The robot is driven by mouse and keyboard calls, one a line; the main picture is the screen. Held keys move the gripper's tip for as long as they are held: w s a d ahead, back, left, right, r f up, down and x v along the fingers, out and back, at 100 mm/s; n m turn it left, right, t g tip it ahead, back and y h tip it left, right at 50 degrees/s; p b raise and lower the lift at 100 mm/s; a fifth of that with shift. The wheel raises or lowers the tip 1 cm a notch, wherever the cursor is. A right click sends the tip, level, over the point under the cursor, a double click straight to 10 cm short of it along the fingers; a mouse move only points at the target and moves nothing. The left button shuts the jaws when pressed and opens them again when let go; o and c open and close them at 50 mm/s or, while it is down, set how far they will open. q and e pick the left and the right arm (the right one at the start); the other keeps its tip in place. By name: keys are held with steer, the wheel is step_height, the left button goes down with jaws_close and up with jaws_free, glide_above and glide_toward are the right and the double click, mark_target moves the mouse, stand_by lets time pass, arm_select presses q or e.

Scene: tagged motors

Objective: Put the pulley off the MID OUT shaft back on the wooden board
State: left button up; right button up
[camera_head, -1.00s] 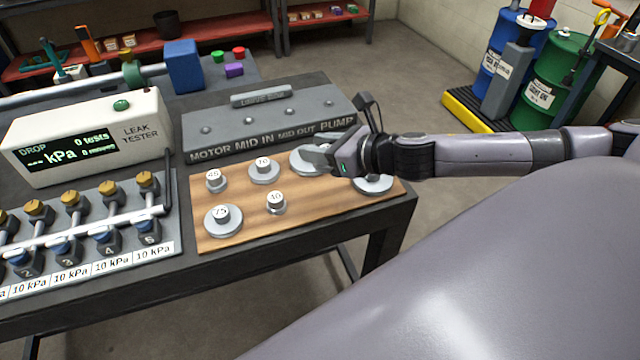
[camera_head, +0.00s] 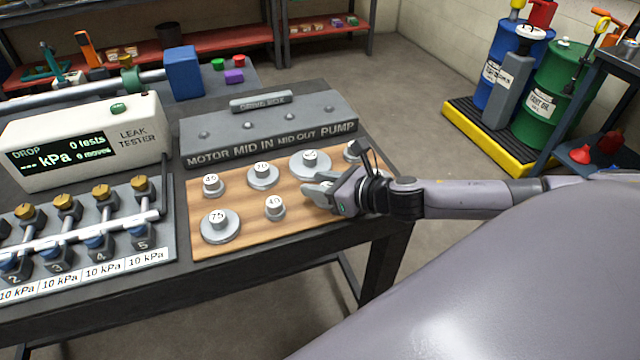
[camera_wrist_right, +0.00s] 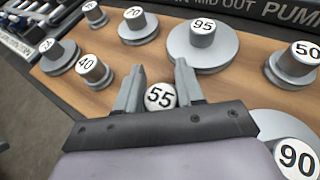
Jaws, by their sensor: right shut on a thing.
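The wooden board (camera_head: 255,232) lies on the dark table in front of the grey drive box (camera_head: 265,128), labelled MOTOR, MID IN, MID OUT and PUMP. No pulley shows on the studs on the box's top. My right gripper (camera_head: 310,192) is over the right middle of the board, shut on a pulley marked 55 (camera_wrist_right: 160,96). In the right wrist view that pulley is between the fingers (camera_wrist_right: 160,68), its lower part hidden by the gripper. I cannot tell whether it touches the board. My left gripper is not in view.
Pulleys 45 (camera_head: 212,186), 70 (camera_head: 263,177), 95 (camera_head: 310,163), 75 (camera_head: 220,226) and 40 (camera_head: 274,208) stand on the board. The leak tester (camera_head: 85,140) is at the left.

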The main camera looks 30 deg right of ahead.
steer(key=o, duration=1.1)
steer(key=shift+f, duration=0.1)
